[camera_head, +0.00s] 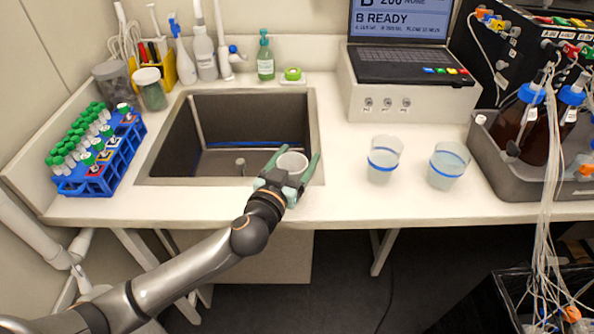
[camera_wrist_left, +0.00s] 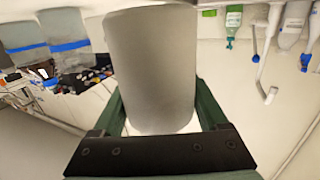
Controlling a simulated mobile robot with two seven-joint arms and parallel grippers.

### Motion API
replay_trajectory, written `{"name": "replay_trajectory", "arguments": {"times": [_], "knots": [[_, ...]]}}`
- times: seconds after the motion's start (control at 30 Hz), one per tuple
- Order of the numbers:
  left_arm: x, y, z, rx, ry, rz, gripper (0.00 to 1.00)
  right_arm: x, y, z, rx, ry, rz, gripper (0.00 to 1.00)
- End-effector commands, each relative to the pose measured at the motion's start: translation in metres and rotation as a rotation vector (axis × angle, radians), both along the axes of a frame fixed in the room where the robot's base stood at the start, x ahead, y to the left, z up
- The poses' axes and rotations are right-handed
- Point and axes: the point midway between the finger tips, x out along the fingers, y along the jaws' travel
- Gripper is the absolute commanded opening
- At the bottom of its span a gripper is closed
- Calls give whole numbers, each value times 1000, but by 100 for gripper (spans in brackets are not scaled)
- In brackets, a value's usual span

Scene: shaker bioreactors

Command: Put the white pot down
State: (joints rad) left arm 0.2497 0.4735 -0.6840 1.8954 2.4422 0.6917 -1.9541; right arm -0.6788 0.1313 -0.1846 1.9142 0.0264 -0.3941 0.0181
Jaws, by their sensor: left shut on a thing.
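The white pot (camera_head: 292,164) is between the green fingers of my left gripper (camera_head: 290,163), at the front right corner of the sink. In the left wrist view the pot (camera_wrist_left: 152,70) fills the middle, with the fingers (camera_wrist_left: 155,105) on both sides of it. My left gripper is shut on the pot. The head view does not show clearly whether the pot's base touches the counter (camera_head: 345,196) or is a little above it. The pot looks upright in the head view. My right gripper is not in view.
The sink (camera_head: 240,165) lies directly left of and behind the pot. Two clear cups with blue bands (camera_head: 383,160) (camera_head: 447,167) stand to the right. A blue rack of green-capped tubes (camera_head: 105,160) is at the left. The counter between pot and cups is clear.

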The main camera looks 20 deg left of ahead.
Motion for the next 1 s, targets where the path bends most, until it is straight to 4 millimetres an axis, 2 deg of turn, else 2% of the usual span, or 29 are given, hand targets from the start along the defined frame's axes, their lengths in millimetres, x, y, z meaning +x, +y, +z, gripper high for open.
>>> {"name": "replay_trajectory", "arguments": {"times": [0.03,0.13,0.53,0.57,0.77,1.0], "knots": [[-2,-1,-16,-3,7,0,24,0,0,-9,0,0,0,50],[-2,-1,-29,-3,5,0,24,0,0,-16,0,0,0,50],[-1,0,-31,1,3,0,24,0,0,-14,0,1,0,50],[-1,0,-31,1,3,0,77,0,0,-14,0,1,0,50],[-2,0,-31,0,2,0,100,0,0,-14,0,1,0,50],[-2,0,-31,0,2,0,100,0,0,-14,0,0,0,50]]}}
